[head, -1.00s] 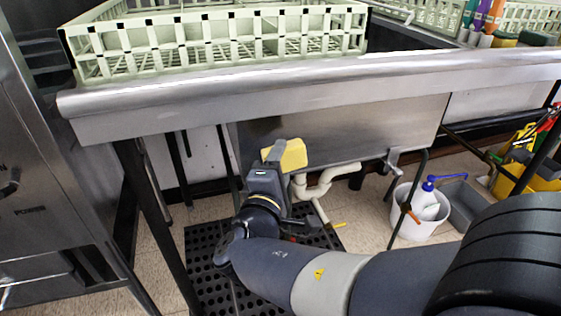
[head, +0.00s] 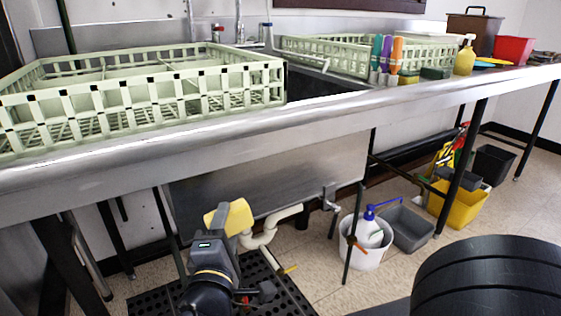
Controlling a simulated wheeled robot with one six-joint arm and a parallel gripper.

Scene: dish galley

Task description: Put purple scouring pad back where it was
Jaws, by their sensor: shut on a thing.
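My gripper (head: 219,226) is shut on a yellow block (head: 239,217) that looks like a sponge or pad. It holds the block low, in front of the steel sink basin and below the counter's front edge. Only yellow faces of the block show, and its far side is hidden. I see no pad that is clearly purple. Two small sponge-like blocks, one yellow and dark (head: 408,77) and one dark green (head: 435,73), lie on the counter (head: 330,118) behind its front edge.
A pale green dish rack (head: 140,113) fills the counter's left part. Upright teal, purple and orange items (head: 397,55) and a yellow spray bottle (head: 465,56) stand to the right. Below are a white bucket (head: 366,250), a grey tub (head: 408,229) and a yellow bucket (head: 452,206).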

